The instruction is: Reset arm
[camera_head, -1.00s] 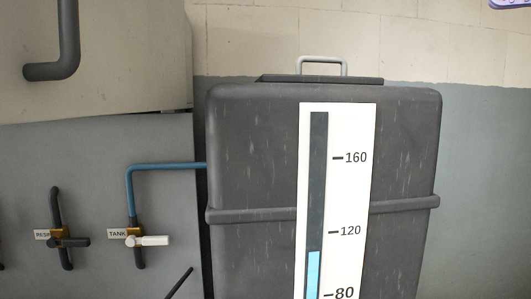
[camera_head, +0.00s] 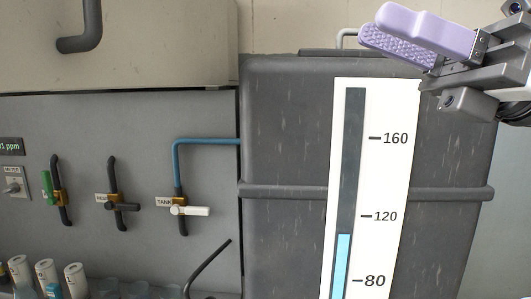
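My gripper (camera_head: 372,36) shows at the top right, in front of the upper part of a dark grey tank (camera_head: 285,120). Its two purple padded fingers lie close together and point left. I see nothing held between them, but the view is oblique and whether they touch is unclear. The grey wrist is cut off by the right edge.
The tank carries a white level gauge (camera_head: 398,150) with blue up to a little below 120. Left of it, a panel (camera_head: 120,140) has several valves, one with a white handle (camera_head: 190,211). White-capped bottles (camera_head: 75,278) and cups stand at the lower left.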

